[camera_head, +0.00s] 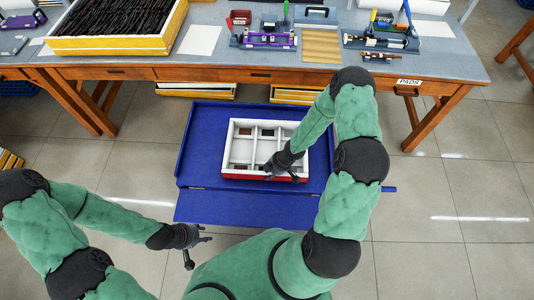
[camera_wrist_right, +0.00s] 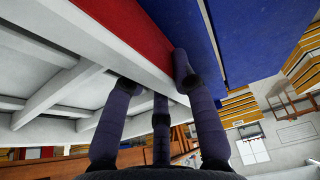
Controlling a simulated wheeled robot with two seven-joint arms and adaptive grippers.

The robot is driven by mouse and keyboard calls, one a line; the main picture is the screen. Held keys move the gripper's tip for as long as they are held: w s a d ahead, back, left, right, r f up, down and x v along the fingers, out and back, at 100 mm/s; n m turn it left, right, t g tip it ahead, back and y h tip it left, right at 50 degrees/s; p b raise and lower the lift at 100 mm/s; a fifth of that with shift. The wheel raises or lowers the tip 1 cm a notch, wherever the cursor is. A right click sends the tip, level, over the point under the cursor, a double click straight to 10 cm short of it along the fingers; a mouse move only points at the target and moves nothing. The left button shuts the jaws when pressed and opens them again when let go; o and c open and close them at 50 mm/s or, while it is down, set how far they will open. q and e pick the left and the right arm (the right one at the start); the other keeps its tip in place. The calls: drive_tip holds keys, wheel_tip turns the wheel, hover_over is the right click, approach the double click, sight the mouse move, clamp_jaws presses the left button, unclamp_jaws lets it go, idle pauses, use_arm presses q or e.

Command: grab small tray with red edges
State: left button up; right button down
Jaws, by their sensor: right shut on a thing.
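The small white tray with red edges (camera_head: 243,174) lies on a blue surface in front of the workbench. It has several inner compartments divided by white walls. My right gripper (camera_head: 290,174) is at the tray's near right part and is shut on its near wall. In the right wrist view the dark fingers (camera_wrist_right: 160,92) straddle the tray's white and red wall (camera_wrist_right: 126,36), with fingers on either side. My left gripper (camera_head: 198,245) hangs empty to the left of the blue surface's front part, its fingers spread apart.
The blue surface (camera_head: 205,130) is a cart top with a lower front flap. Behind it stands a wooden workbench (camera_head: 225,65) with a yellow-edged crate (camera_head: 115,45) of dark sticks, a purple tool holder (camera_head: 265,40) and other tools. Tiled floor is free on both sides.

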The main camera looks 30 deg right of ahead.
wheel_tip(320, 180, up, 4)
drive_tip(key=p, duration=0.2)
drive_tip(key=shift+f+p, duration=0.15)
drive_tip(key=shift+p, duration=0.2)
drive_tip(key=shift+s+r, duration=0.2)
drive_tip(key=shift+s, duration=0.1)
drive_tip(key=s+a+r, duration=0.2)
drive_tip(key=s+r, duration=0.2)
drive_tip(key=s, duration=0.2)
drive_tip(key=s+a+r, duration=0.3)
drive_tip(key=s+r, duration=0.2)
drive_tip(key=s, duration=0.1)
drive_tip(key=shift+a, duration=0.25)
drive_tip(key=shift+s, duration=0.1)
